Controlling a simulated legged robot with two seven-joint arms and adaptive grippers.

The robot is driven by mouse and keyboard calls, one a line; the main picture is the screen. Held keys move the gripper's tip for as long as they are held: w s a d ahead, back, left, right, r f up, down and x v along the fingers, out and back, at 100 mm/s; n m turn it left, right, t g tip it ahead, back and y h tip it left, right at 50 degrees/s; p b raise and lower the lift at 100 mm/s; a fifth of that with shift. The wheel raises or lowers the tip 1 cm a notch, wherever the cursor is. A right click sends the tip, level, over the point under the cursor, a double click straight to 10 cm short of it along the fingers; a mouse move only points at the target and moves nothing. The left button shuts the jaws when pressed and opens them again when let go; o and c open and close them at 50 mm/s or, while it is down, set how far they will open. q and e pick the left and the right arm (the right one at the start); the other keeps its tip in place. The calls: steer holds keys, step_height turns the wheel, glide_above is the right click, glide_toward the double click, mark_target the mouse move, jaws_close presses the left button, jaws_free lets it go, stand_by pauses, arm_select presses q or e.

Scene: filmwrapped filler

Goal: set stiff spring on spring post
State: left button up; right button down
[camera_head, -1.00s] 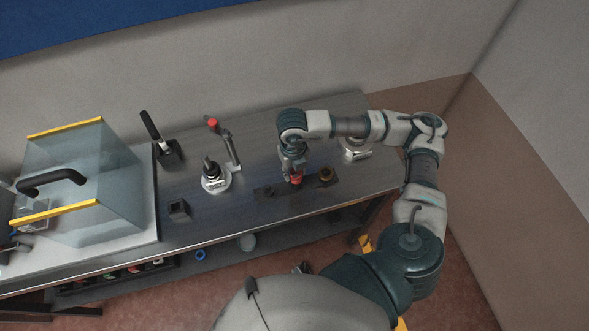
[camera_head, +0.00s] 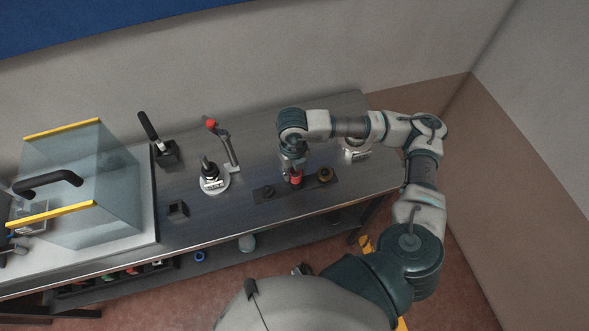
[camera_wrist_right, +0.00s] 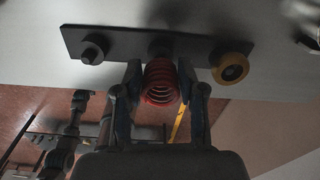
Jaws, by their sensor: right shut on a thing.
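A red coil spring (camera_wrist_right: 160,84) is between the fingers of my right gripper (camera_wrist_right: 161,98), which is shut on it. In the head view the red spring (camera_head: 295,181) shows below my right gripper (camera_head: 294,172), over the middle of a dark plate (camera_head: 308,188). In the wrist view the dark plate (camera_wrist_right: 125,43) carries a short dark post (camera_wrist_right: 92,50) at one end and a yellow ring-like part (camera_wrist_right: 232,68) at the other. The spring is close to the plate's middle; whether it touches the plate is hidden. My left gripper is not in view.
A round base with a dark knob (camera_head: 213,183) and a red-tipped lever (camera_head: 222,143) stand left of the plate. A small black block (camera_head: 178,209), a black-handled device (camera_head: 158,140) and a clear box with yellow edges (camera_head: 80,185) are further left. A metal round part (camera_head: 356,150) is behind the arm.

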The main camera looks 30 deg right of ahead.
steer(key=shift+f+b, duration=0.95)
steer(key=shift+f, duration=0.2)
steer(key=c, duration=0.6)
jaws_free()
steer(key=shift+r, duration=0.1)
steer(key=r, duration=1.1)
steer(key=shift+w+r, duration=0.25)
steer(key=shift+r, duration=0.15)
